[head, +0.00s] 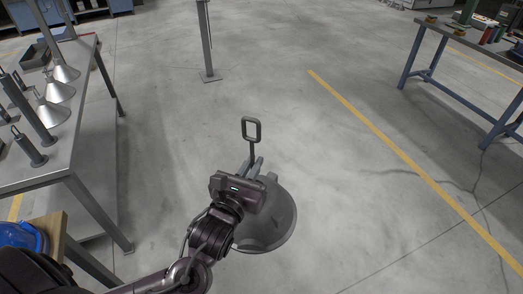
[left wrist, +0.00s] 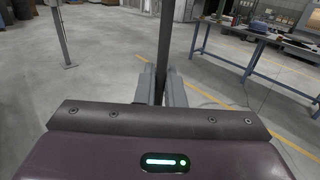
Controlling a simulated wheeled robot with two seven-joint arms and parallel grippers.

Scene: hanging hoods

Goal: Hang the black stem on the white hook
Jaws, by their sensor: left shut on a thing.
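The black stem (head: 252,148) stands roughly upright, with a rectangular loop (head: 251,119) at its top. My left gripper (head: 254,165) is shut on the stem below the loop. The stem also shows between the fingers in the left wrist view (left wrist: 165,40), its top out of frame. A wide grey hood (head: 278,222) shows below the gripper, partly hidden by my left gripper and arm; where the stem joins it is hidden. I cannot make out the white hook in either view. My right gripper is not in view.
A grey post (head: 206,40) on a floor plate stands ahead, its top cut off. A metal table (head: 88,110) at left holds several pale conical hoods (head: 50,113) and dark cylinders. A blue-legged workbench (head: 440,88) stands at right. The floor between is clear.

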